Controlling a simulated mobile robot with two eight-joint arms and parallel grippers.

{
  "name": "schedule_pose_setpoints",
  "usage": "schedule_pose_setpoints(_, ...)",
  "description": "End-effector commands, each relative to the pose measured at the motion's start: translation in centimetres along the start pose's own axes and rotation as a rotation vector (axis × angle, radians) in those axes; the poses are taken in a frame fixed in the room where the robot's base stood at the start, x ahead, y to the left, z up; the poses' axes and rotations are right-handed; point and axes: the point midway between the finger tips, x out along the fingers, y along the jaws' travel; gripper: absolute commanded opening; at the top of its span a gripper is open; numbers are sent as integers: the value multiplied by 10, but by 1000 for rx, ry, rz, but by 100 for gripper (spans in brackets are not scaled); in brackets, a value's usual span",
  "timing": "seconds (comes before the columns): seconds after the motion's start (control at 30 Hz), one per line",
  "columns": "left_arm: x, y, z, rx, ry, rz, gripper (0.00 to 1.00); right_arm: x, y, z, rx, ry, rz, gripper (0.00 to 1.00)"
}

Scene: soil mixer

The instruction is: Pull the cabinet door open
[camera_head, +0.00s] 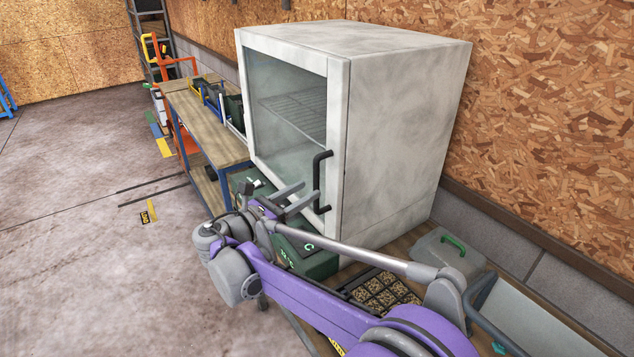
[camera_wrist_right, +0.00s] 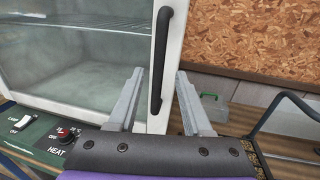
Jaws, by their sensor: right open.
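The cabinet (camera_head: 400,130) is a pale grey box with a glass-fronted door (camera_head: 290,105), which is shut; a wire shelf shows behind the glass. A black bar handle (camera_head: 320,180) stands upright on the door's right edge. My right gripper (camera_head: 296,198) is open in front of the door, near the lower part of the handle. In the right wrist view the handle (camera_wrist_right: 161,62) runs down between the two spread fingers (camera_wrist_right: 158,98), nearer the left one in the picture. I cannot tell whether a finger touches it. My left gripper is not in view.
The cabinet stands on a green base (camera_head: 310,258) with a heat knob (camera_wrist_right: 68,136) and a switch. A workbench (camera_head: 205,120) with tools is to the left. A seed tray (camera_head: 380,290) and a grey case (camera_head: 445,250) sit to the right. The floor at left is mostly clear.

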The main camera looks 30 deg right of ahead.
Motion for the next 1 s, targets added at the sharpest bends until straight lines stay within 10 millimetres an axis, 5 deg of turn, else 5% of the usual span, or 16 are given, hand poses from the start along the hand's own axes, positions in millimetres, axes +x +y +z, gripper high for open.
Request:
schedule_pose_setpoints(0.3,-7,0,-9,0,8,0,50,43,0,1,1,1,0,50)
schedule_pose_setpoints(0.67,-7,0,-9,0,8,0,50,48,0,0,1,1,0,50)
schedule_pose_setpoints(0.93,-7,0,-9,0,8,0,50,48,0,0,1,2,1,1)
schedule_pose_setpoints(1.0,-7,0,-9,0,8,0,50,48,0,0,1,2,1,0)
